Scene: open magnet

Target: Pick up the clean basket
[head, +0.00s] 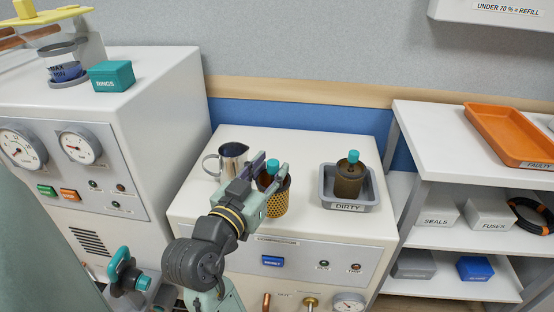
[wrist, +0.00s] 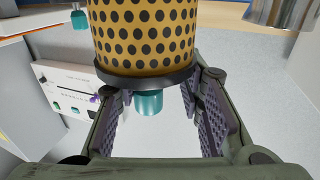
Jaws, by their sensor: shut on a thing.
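The clean basket (head: 279,203) is gold and perforated, with a dark rim and a teal knob. It is upright at the middle of the white cabinet top, and I cannot tell whether its base touches the surface. In the wrist view the basket (wrist: 145,35) shows large, with its knob pointing down in the picture. My gripper (head: 273,172) is shut on the basket, with one finger on each side of its rim. In the wrist view the fingers of my gripper (wrist: 160,100) stand wide, with the knob between them.
A dark brown basket (head: 349,183) with a teal knob stands in the grey tray labelled DIRTY (head: 329,198), to the right. A metal pitcher (head: 233,160) stands close on the left. A shelf unit (head: 430,145) is at the right. The cabinet's front right top is clear.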

